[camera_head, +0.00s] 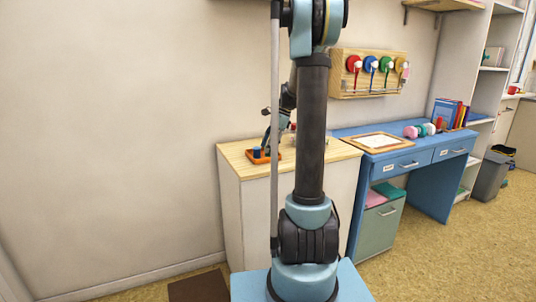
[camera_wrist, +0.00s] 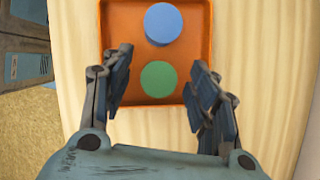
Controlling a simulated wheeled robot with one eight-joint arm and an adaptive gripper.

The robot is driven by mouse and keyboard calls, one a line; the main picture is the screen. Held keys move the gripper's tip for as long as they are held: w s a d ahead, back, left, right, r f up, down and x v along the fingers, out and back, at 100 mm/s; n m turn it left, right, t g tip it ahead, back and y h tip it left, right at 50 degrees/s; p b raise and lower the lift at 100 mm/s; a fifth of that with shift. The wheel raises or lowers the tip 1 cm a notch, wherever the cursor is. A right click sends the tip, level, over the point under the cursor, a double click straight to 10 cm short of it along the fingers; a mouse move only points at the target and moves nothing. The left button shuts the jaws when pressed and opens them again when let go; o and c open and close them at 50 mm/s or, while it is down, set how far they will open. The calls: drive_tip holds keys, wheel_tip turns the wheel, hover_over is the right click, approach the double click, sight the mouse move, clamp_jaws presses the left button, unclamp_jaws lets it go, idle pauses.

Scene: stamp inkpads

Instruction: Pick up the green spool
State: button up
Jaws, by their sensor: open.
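In the wrist view, a green spool (camera_wrist: 158,79), seen from above as a round disc, is in an orange tray (camera_wrist: 108,15) near its front edge. A blue round piece (camera_wrist: 163,23) is behind it in the same tray. My gripper (camera_wrist: 162,60) is open, with one finger left and one right of the green spool and visible gaps on both sides. How high the fingers are above the tray is hard to tell. In the head view, my gripper (camera_head: 268,136) is over the orange tray (camera_head: 277,158), partly hidden by my arm; I cannot make out the green spool there.
The tray lies on a wooden-topped cabinet (camera_head: 235,158). To its right is a blue desk (camera_head: 428,155) with a framed board (camera_head: 378,142), coloured rolls and books. A wall rack (camera_head: 345,85) holds red, blue, green and yellow round pieces. Bare wood surrounds the tray.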

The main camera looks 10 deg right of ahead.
drive_tip(key=c, duration=1)
drive_tip(key=shift+o, duration=0.2)
drive_tip(key=shift+r, duration=0.1)
